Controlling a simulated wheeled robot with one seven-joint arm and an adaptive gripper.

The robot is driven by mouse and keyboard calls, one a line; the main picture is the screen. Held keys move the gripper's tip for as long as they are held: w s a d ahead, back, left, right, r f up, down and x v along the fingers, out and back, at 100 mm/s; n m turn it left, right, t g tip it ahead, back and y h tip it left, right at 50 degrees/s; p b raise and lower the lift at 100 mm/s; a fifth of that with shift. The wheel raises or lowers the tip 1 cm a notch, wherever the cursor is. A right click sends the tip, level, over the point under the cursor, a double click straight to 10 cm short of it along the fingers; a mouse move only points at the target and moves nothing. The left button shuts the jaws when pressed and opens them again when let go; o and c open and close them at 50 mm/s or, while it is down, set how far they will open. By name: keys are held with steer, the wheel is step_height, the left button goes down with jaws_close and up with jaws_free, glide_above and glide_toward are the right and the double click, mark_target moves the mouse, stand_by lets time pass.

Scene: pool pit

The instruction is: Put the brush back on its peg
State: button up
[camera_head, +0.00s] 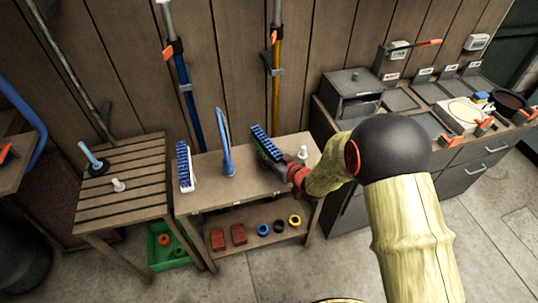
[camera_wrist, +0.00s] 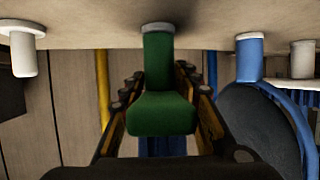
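A brush with blue bristles (camera_head: 266,142) and a dark green body leans at a tilt over the small wooden table (camera_head: 240,190). My gripper (camera_head: 291,173) is at its lower right end. In the wrist view, which is upside down, the green body (camera_wrist: 162,110) lies between my gripper's two fingers (camera_wrist: 160,78), which appear shut on it. A green stem meets a grey disc at the tabletop; whether this is brush or peg I cannot tell. A bare white peg (camera_head: 302,153) stands to the right; it shows at left in the wrist view (camera_wrist: 25,57).
A slatted table (camera_head: 130,180) is left; a cabinet (camera_head: 465,160) is right. Poled tools hang behind.

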steer(key=o, duration=0.6)
steer(key=shift+c, duration=0.2)
steer(key=o, duration=0.5)
steer(key=p+v, duration=0.5)
steer(key=v, duration=0.6)
stand_by(1.0)
stand_by(0.4)
